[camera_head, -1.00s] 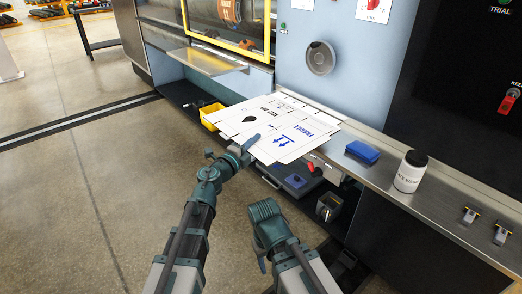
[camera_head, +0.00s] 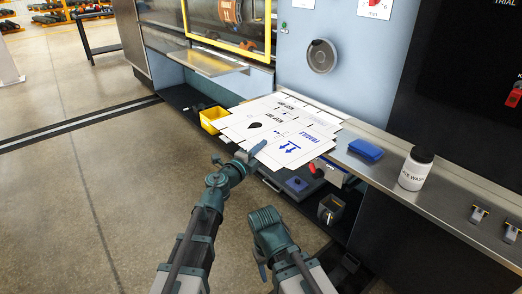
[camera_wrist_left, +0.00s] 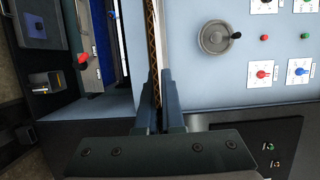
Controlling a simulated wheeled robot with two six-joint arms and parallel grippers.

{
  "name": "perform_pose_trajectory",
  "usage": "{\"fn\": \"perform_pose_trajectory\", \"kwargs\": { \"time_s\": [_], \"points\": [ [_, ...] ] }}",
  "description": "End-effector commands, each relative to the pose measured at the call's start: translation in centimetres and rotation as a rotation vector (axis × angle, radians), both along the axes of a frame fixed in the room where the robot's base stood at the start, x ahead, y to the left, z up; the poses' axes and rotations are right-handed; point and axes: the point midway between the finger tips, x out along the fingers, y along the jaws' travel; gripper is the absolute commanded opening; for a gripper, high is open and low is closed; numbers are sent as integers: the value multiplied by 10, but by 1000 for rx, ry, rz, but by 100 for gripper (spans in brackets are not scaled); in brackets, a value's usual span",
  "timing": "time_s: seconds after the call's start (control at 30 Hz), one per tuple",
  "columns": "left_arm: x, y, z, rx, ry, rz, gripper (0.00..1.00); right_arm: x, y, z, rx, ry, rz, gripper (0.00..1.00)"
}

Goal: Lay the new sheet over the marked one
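White printed cardboard sheets (camera_head: 292,143) lie overlapping on the steel counter, with blue FRAGILE lettering and arrows. A black mark (camera_head: 255,125) shows on the left part. The sheets overlap so closely that I cannot tell which one carries it. My left gripper (camera_head: 247,149) is at the near left edge of the sheets. In the left wrist view, its fingers (camera_wrist_left: 157,92) are closed on the corrugated edge of a sheet (camera_wrist_left: 155,45). My right gripper (camera_head: 262,268) hangs low, away from the sheets; its fingers are hardly visible.
A blue block (camera_head: 365,150) and a white bottle (camera_head: 416,169) stand on the counter right of the sheets. A yellow bin (camera_head: 212,119) is on the low shelf at left. Below the counter are a dark case (camera_head: 297,182) and a metal cup (camera_head: 330,208). Open floor lies left.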

Motion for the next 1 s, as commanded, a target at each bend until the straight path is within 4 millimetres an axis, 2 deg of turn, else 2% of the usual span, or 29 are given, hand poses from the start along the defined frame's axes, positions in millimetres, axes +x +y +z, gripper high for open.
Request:
{"fn": "perform_pose_trajectory", "kwargs": {
  "time_s": [0.17, 0.3, 0.37, 0.73, 1.0],
  "points": [
    [0, 0, -4, 0, 0, 0, 0, 0, 0, -4, -1, 0, 0, 55],
    [0, 0, -3, 0, 0, 0, 26, 0, 0, -3, -1, 0, 0, 55],
    [0, 0, -3, 0, 0, 0, 34, 0, 0, -3, -1, 0, 0, 55],
    [-1, 0, 3, 0, 0, 0, 34, 0, 0, 3, 0, 0, 0, 55],
    [-47, 31, 0, 0, 0, 2, 34, 0, 0, 0, 0, 0, 0, 55]
  ]
}}
